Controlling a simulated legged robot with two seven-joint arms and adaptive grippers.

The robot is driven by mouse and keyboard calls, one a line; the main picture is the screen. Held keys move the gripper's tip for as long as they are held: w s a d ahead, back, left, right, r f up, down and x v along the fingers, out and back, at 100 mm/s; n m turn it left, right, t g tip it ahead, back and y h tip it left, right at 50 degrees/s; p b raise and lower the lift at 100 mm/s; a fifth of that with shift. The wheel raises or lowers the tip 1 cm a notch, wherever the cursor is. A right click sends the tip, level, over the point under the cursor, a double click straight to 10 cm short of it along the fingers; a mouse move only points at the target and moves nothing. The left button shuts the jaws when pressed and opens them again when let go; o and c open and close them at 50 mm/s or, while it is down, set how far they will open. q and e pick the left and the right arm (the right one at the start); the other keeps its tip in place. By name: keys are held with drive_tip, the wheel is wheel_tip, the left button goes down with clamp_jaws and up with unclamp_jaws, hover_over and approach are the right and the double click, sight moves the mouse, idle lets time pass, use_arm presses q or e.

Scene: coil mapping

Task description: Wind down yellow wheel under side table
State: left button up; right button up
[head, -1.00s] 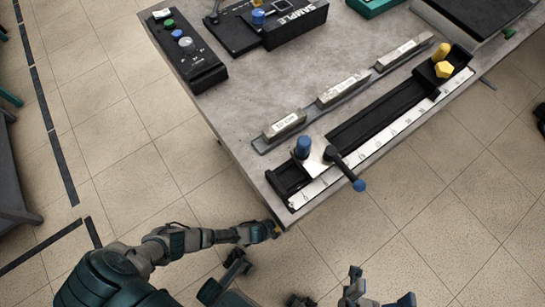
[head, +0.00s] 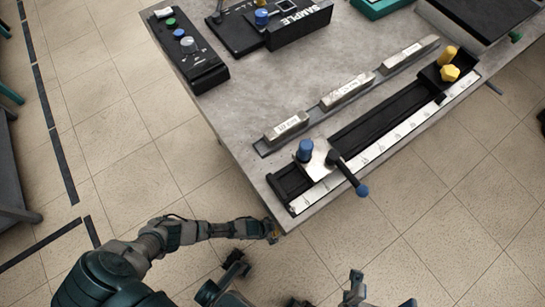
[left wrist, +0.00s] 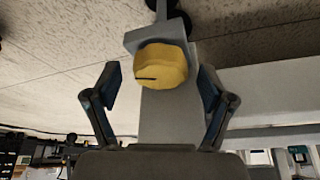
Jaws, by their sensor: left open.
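The yellow wheel (left wrist: 162,66) is a rounded knob with a dark slot mark, on a grey post under the table. In the left wrist view it sits ahead of my left gripper (left wrist: 158,78), between the two fingers. The fingers are spread, with a visible gap on each side of the wheel. In the head view my left gripper (head: 272,232) is at the near corner of the side table (head: 245,165), at or below its edge. The tabletop hides the wheel in that view.
On the table are a black slide with a white ruler (head: 395,136), a blue-tipped lever (head: 360,189), metal blocks (head: 347,91), a yellow knob (head: 450,73) and a button box (head: 187,52). The floor around the near corner is open.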

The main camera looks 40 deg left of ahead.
use_arm(q)
drive_tip(key=shift+a, duration=0.1)
drive_tip(key=shift+s+a+r, duration=0.1)
drive_tip(key=shift+r, duration=0.3)
drive_tip(key=v, duration=1.1)
